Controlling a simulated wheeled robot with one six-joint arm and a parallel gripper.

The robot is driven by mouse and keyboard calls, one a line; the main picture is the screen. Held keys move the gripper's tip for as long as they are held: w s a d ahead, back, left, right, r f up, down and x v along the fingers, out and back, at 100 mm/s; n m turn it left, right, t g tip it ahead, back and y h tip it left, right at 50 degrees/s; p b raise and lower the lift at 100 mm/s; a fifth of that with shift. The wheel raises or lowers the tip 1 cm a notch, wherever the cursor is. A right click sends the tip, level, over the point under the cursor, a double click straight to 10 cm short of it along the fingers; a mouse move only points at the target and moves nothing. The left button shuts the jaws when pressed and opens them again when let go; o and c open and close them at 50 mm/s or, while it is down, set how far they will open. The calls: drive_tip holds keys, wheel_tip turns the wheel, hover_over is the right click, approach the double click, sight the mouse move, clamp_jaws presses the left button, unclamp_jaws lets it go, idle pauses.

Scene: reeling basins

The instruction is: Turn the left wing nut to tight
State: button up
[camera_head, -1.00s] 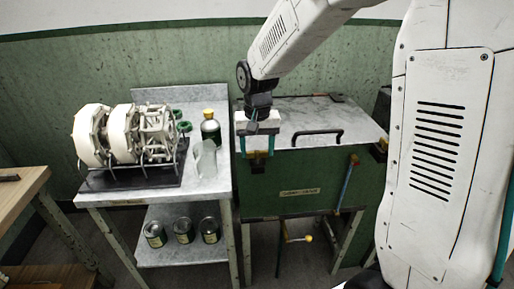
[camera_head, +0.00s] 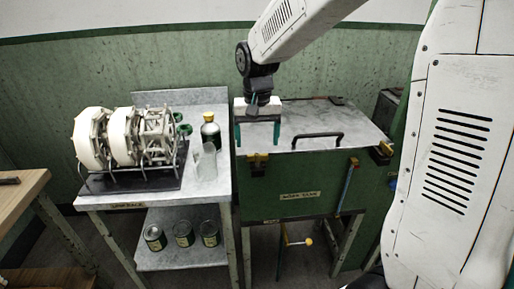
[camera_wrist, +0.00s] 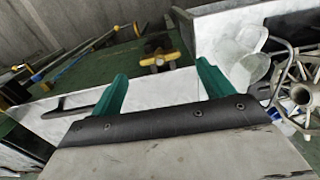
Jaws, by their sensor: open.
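The left wing nut (camera_head: 257,158) is brass-coloured and sits at the front left top edge of the green work tank (camera_head: 300,180). In the wrist view the brass wing nut (camera_wrist: 160,60) shows beyond and between my fingertips, its wings spread roughly sideways. My gripper (camera_head: 257,146) has teal fingers pointing down, just above the wing nut in the head view. The fingers are apart and empty, one on each side; the wrist view also shows my gripper (camera_wrist: 161,72) open. A gap to the nut seems visible. How tight the nut is I cannot tell.
The right wing nut (camera_head: 381,152) is at the tank's front right edge. The grey lid (camera_head: 345,120) has a black handle (camera_head: 318,137). A bench at left holds a white reel machine (camera_head: 125,140), a bottle (camera_head: 210,132) and a glass jar (camera_head: 206,162).

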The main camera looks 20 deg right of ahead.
sight(258, 154)
drive_tip(key=shift+r, duration=1.6)
drive_tip(key=shift+s+f, duration=0.1)
drive_tip(key=shift+s, duration=0.1)
drive_tip(key=s+d+r+n, duration=0.1)
drive_tip(key=s+r, duration=0.1)
drive_tip(key=s, duration=1.1)
drive_tip(key=s+d+r+n+t, duration=0.1)
drive_tip(key=s+r+n, duration=0.1)
drive_tip(key=s, duration=1.2)
drive_tip(key=shift+s+d, duration=0.2)
drive_tip(key=shift+d, duration=0.2)
